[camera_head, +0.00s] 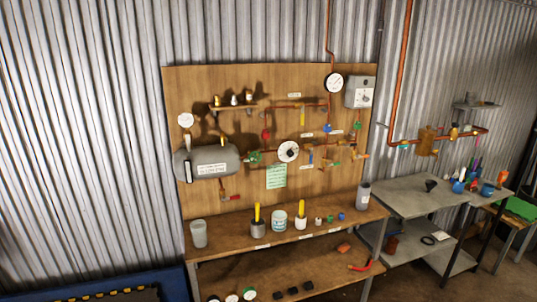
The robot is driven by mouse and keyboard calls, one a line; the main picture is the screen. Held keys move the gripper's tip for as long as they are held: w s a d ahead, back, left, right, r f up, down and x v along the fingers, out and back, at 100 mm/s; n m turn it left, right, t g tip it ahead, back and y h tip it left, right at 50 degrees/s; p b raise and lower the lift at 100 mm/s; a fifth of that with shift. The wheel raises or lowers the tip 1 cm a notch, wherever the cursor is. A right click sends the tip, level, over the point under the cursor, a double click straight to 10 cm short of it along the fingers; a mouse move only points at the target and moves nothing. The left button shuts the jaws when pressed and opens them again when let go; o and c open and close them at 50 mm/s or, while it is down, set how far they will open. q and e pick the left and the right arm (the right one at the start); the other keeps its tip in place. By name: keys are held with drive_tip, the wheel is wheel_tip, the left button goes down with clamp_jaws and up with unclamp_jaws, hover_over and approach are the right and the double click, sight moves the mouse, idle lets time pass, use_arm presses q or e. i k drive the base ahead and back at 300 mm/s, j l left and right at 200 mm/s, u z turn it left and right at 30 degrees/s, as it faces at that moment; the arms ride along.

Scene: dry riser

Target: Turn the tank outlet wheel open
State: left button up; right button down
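A grey horizontal tank (207,162) with a white label is mounted on the left of a wooden board. A small green valve part (254,156) sits on the pipe at the tank's right end; it may be the outlet wheel, but it is too small to tell how far it is turned. A red-handled valve (231,197) hangs on a short pipe below the tank. A round white dial (288,151) is right of the green part. Neither of my grippers is in view.
The wooden board (180,100) stands behind a wooden bench (275,238) holding cups, cans and small parts. A green note (276,176) hangs below the pipes. A grey side table (405,197) stands to the right, with copper pipework above it.

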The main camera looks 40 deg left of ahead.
sight(254, 152)
drive_tip(key=i+u, duration=0.35)
drive_tip(key=i+l+u, duration=0.2)
drive_tip(key=i+u, duration=0.2)
drive_tip(key=i, duration=0.1)
